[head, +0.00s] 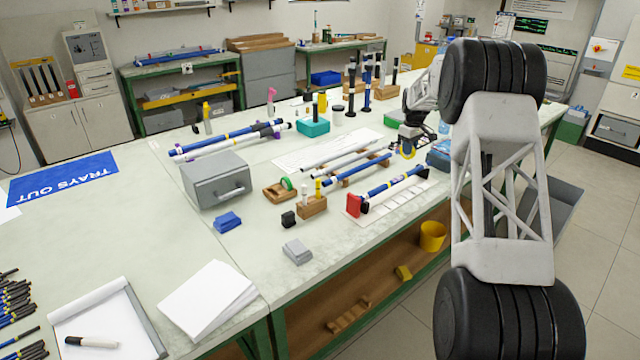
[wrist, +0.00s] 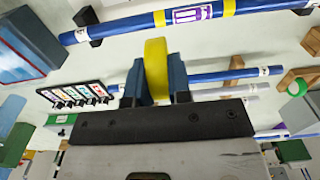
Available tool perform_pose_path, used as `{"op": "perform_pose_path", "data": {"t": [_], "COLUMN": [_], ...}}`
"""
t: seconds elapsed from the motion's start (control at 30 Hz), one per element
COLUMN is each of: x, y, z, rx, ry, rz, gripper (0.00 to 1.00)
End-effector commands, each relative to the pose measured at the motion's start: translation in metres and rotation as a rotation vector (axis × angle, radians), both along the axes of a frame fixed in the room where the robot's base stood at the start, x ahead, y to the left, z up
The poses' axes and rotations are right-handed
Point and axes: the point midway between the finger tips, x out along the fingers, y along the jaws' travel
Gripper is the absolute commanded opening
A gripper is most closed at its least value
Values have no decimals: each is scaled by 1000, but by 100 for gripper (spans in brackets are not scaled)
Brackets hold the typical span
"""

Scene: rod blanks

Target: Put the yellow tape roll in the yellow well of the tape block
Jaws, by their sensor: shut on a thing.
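My gripper (head: 407,150) is above the far right part of the bench in the head view. It is shut on the yellow tape roll (wrist: 156,68), held upright on edge between two blue fingers in the wrist view.
A blue rod with yellow bands (head: 395,188) lies nearest the front edge. Another blue rod (head: 357,171) and silver rods lie behind it. A wooden block with small upright pieces (head: 312,208) stands in front of the tape block. A grey box (head: 214,182) stands to its left.

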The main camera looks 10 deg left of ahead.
Motion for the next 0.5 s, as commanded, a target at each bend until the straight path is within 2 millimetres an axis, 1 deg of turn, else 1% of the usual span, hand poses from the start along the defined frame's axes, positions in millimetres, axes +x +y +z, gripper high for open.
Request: {"op": "perform_pose_path", "data": {"t": [0.17, 0.27, 0.37, 0.47, 0.5], "x": [0, 0, -1, -2, -3], "y": [14, 29, 53, 82, 95], "z": [0, -1, -2, -4, -4], "rx": [0, 0, 0, 0, 0], "ry": [0, 0, 0, 0, 0], "rz": [2, 3, 4, 4, 5], "gripper": [0, 0, 0, 0, 0]}}
